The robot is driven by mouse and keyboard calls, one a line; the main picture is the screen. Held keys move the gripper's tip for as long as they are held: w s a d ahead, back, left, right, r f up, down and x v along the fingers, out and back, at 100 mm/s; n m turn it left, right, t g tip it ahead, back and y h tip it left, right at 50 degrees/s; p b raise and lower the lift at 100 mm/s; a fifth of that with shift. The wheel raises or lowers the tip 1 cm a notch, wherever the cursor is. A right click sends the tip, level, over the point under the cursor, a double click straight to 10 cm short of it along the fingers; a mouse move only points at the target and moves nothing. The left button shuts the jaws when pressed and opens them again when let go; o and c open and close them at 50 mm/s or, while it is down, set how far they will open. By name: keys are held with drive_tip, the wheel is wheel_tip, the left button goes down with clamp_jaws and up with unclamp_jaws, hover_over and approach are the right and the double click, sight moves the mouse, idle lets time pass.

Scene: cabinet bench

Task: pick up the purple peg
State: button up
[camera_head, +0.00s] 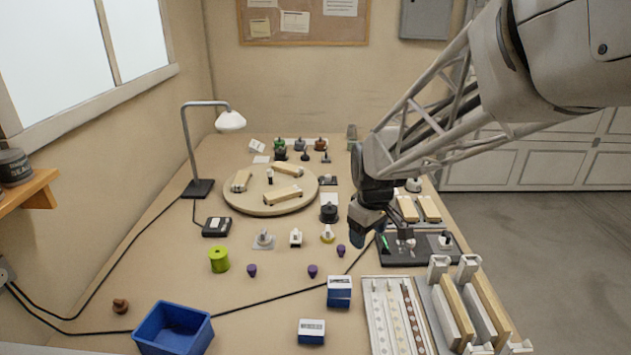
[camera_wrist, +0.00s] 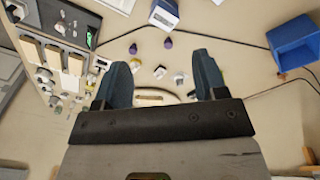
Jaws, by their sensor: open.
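Three small purple pegs stand on the bench in the head view: one at the left (camera_head: 252,270), one in the middle (camera_head: 313,271) and one at the right (camera_head: 341,250). Two purple pegs show in the wrist view, one at the left (camera_wrist: 133,48) and one at the right (camera_wrist: 168,43), both beyond my fingertips. My gripper (camera_head: 362,234) is above the bench, just up and right of the right-hand peg in the head view. Its two blue fingers are spread apart in the wrist view (camera_wrist: 162,75), with no peg between them.
A blue bin (camera_head: 174,328) stands front left. Blue-and-white boxes (camera_head: 339,292) and a tray of small parts (camera_head: 393,315) lie at the front. A lime cylinder (camera_head: 219,260) stands left of the pegs. A round wooden board (camera_head: 255,201) lies behind. A black cable crosses the bench.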

drive_tip(key=w+a+f+n, duration=0.4)
drive_tip(key=w+a+f, duration=0.2)
drive_tip(key=w+f, duration=0.5)
drive_tip(key=n+g, duration=0.1)
drive_tip(key=n, duration=0.4)
hover_over(313, 268)
drive_tip(key=f, duration=1.3)
drive_tip(key=shift+w+d, duration=0.1)
drive_tip(key=shift+d, duration=0.1)
drive_tip(key=shift+f, duration=1.35)
drive_tip(key=shift+f, duration=0.1)
drive_tip(key=shift+a+f, duration=0.15)
drive_tip(key=shift+f, duration=2.35)
drive_tip(key=c, duration=1)
drive_tip(key=shift+r, duration=0.1)
